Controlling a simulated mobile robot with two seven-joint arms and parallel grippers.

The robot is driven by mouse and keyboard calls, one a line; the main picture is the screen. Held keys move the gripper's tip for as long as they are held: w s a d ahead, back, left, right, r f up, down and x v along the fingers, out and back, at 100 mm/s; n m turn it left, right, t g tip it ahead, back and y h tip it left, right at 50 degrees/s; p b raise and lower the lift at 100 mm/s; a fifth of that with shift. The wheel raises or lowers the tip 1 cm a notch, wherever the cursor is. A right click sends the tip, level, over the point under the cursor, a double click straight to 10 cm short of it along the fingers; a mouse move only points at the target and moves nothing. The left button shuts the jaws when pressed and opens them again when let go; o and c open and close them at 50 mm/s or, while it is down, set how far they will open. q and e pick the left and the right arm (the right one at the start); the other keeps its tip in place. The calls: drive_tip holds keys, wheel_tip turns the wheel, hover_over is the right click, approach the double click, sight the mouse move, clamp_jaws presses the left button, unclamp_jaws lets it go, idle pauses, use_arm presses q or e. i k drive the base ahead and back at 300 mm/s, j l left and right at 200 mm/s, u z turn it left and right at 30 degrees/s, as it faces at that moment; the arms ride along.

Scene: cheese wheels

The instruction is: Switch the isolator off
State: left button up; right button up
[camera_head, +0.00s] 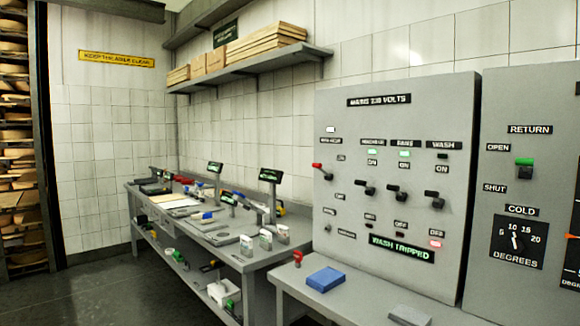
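A grey switch panel (350,230) headed "MAINS 230 VOLTS" stands at the right of the middle. Its leftmost switch, with a red-tipped lever (320,169), looks like the isolator. The lever's red end points to the left and slightly up, nearer the upper small label than the lower one. The label above it is too small to read surely. A white lamp (330,129) shows above that switch. Neither of my grippers is in view.
A red lamp (436,243) glows near a "WASH TRIPPED" plate (402,249). A cluttered bench (262,259) extends left.

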sight(321, 170)
drive_tip(key=i+j+z, duration=0.1)
drive_tip(key=i+j, duration=0.2)
drive_tip(key=i+j+z, duration=0.1)
drive_tip(key=i+j, duration=0.2)
drive_tip(key=i+j+z, duration=0.15)
drive_tip(key=i+j, duration=0.15)
drive_tip(key=i+j+z, duration=0.1)
drive_tip(key=i+j, duration=0.15)
drive_tip(key=i+j+z, duration=0.1)
drive_tip(key=i+j, duration=0.15)
drive_tip(key=j, duration=0.25)
drive_tip(key=i+j+z, duration=0.1)
drive_tip(key=i+j, duration=0.15)
drive_tip(key=j, duration=0.15)
drive_tip(key=i+j+z, duration=0.15)
drive_tip(key=j, duration=0.25)
drive_tip(key=i+j+z, duration=0.1)
drive_tip(key=i+j, duration=0.2)
drive_tip(key=j, duration=0.15)
